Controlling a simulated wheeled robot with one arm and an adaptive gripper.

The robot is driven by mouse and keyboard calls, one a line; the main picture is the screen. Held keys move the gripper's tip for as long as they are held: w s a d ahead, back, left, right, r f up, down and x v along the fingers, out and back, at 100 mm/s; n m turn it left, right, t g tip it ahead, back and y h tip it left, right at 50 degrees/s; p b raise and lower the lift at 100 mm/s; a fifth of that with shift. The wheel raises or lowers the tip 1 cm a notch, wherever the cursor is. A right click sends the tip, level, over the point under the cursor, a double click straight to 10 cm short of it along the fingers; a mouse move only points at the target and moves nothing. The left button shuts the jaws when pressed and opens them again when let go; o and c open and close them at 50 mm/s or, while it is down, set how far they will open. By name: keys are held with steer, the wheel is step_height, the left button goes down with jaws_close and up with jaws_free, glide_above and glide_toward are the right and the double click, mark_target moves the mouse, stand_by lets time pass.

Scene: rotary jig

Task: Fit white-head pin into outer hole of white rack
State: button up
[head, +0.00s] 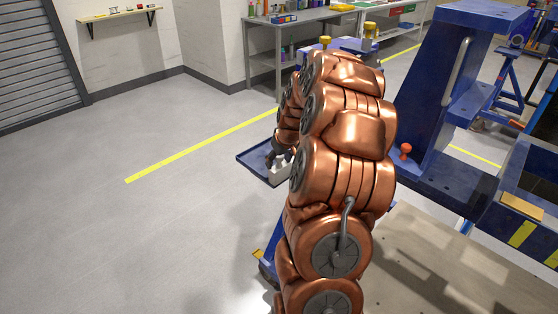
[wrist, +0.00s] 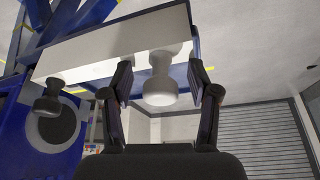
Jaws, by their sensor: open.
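In the wrist view, my gripper (wrist: 162,82) is open, with one dark finger on each side of a white-head pin (wrist: 160,92). The pin's white cylindrical head shows between the fingers, with gaps on both sides. A white surface with blue edges (wrist: 95,52) lies behind the pin; I cannot tell whether it is the white rack or a tray. In the head view, my gripper (head: 277,157) is partly hidden by my copper arm, over a blue tray (head: 252,160). A small white block (head: 279,172), possibly the white rack, shows there. Its holes cannot be made out.
A dark knobbed piece (wrist: 47,103) shows at the left in the wrist view. A large blue frame (head: 430,110) with an orange knob (head: 405,150) stands right of my arm in the head view. A grey bench (head: 300,22) stands behind. The floor at left is clear.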

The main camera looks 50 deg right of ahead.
steer(key=v, duration=1.1)
steer(key=shift+s+r, duration=0.25)
steer(key=shift+r, duration=0.1)
steer(key=shift+a, duration=0.15)
steer(key=s+a+r+n+g+y+p, duration=0.1)
steer(key=s+a, duration=0.2)
steer(key=a, duration=0.9)
steer(key=s+a+r+n+g+y+p, duration=0.1)
steer(key=s+a, duration=0.2)
steer(key=a, duration=0.9)
steer(key=s+a+g, duration=0.2)
steer(key=s+a, duration=0.4)
steer(key=s, duration=0.3)
steer(key=s+a+f+n+g+p, duration=0.1)
steer(key=s+a+g, duration=0.1)
steer(key=s+a, duration=0.4)
steer(key=s, duration=0.4)
steer(key=shift+s+f+h, duration=0.2)
steer(key=shift+s+h, duration=0.15)
steer(key=shift+h, duration=0.05)
